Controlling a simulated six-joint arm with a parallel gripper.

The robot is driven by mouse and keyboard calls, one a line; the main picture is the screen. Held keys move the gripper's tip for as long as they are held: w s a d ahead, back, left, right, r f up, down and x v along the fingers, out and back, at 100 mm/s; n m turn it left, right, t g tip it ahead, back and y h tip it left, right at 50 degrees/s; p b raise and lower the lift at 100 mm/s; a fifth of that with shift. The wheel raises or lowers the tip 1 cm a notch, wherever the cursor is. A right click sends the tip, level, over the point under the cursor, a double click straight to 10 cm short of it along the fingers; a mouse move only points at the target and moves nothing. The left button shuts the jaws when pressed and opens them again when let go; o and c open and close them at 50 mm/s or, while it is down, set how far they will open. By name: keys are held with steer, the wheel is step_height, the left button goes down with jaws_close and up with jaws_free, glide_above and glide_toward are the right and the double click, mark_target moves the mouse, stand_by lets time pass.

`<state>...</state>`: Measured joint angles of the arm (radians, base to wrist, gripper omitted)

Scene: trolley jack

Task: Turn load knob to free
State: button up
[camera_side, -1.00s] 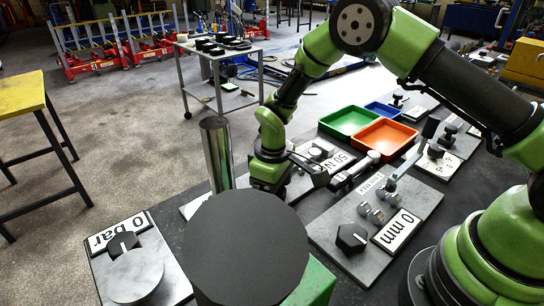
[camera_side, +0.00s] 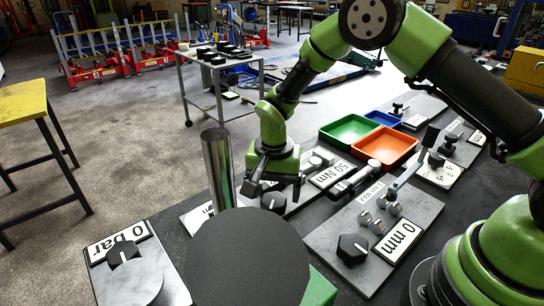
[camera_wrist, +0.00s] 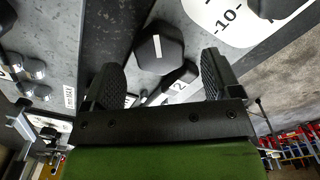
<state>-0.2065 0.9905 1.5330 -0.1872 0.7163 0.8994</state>
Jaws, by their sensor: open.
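My gripper (camera_side: 274,186) is open and empty, pointing down over the bench with one finger on each side. In the wrist view its fingers (camera_wrist: 160,72) stand apart. A dark faceted knob (camera_wrist: 160,50) with a white pointer line shows between and beyond them, apart from both. A dark knob (camera_side: 273,202) also shows just below the fingers in the side view, and seems to be the same one. No label reading load or free is legible, so I cannot tell for certain that this is the load knob.
A large dark round top (camera_side: 248,258) and a shiny upright cylinder (camera_side: 217,168) stand close to my gripper. A knob (camera_side: 352,248) sits beside the 0 mm plate, another (camera_side: 123,251) by the 0 bar plate. Green (camera_side: 347,131) and orange (camera_side: 385,146) trays lie behind.

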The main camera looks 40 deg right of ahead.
mark_target(272, 201)
step_height(272, 201, up, 8)
step_height(272, 201, down, 10)
steer(key=n, duration=1.1)
steer(key=shift+n, duration=0.4)
steer(key=shift+f, duration=0.25)
steer(key=shift+n, duration=0.8)
step_height(272, 201, up, 10)
steer(key=m, duration=1.8)
steer(key=shift+a+r, duration=0.15)
steer(key=shift+a, duration=0.15)
